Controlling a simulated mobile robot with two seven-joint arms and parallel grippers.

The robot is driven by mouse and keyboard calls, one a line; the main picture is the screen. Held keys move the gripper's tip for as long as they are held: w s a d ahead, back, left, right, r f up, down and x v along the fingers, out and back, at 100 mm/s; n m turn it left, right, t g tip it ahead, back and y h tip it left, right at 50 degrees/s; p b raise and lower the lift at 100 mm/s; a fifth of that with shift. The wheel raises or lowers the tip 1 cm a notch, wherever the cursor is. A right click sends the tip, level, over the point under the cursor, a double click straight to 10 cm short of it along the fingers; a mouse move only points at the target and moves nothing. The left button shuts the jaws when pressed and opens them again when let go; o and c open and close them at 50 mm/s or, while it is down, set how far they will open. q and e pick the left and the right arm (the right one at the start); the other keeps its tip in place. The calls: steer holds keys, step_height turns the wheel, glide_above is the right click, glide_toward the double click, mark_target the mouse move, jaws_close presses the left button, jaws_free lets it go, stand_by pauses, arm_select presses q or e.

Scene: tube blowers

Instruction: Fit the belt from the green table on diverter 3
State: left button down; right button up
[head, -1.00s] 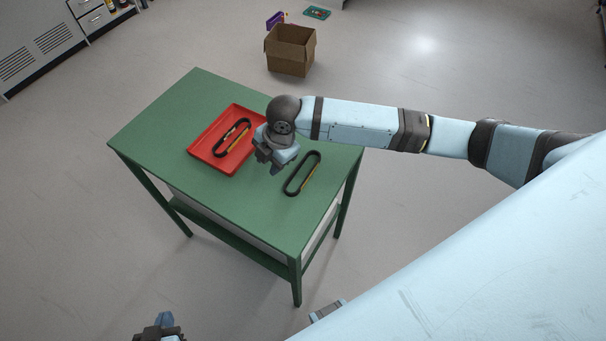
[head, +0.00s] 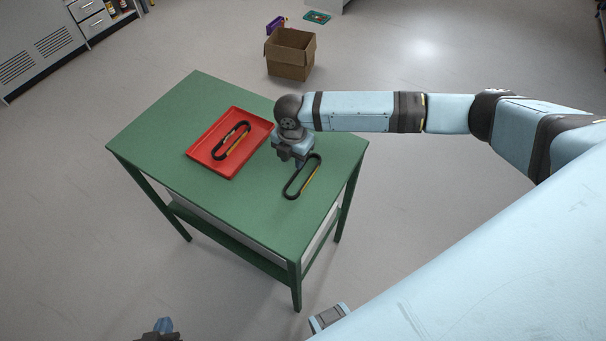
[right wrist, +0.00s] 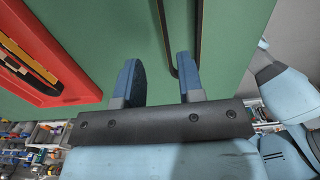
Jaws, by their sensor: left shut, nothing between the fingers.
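A black loop belt (head: 302,177) with an orange-yellow marking lies flat on the green table (head: 215,195), right of the red tray. A second, similar belt (head: 231,140) lies in the red tray (head: 207,163). My right gripper (head: 292,160) is just above the upper-left end of the loose belt, fingers pointing down. In the right wrist view my right gripper (right wrist: 157,65) is open and empty; the loose belt (right wrist: 163,25) shows beside and behind its right finger. Whether they touch I cannot tell. My left gripper (head: 162,328) is shut at the bottom edge, mostly cut off. Diverter 3 is not in view.
An open cardboard box (head: 291,56) stands on the floor behind the table, with a purple item (head: 275,25) and a teal item (head: 317,17) beyond it. A grey cabinet (head: 40,45) is at the upper left. The table's front part is clear.

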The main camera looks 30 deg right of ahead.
mark_target(296, 172)
steer(key=f, duration=0.4)
steer(key=shift+s+d+f, duration=0.1)
steer(key=shift+s+d, duration=0.05)
steer(key=shift+s, duration=0.25)
steer(key=shift+f, duration=0.6)
jaws_close()
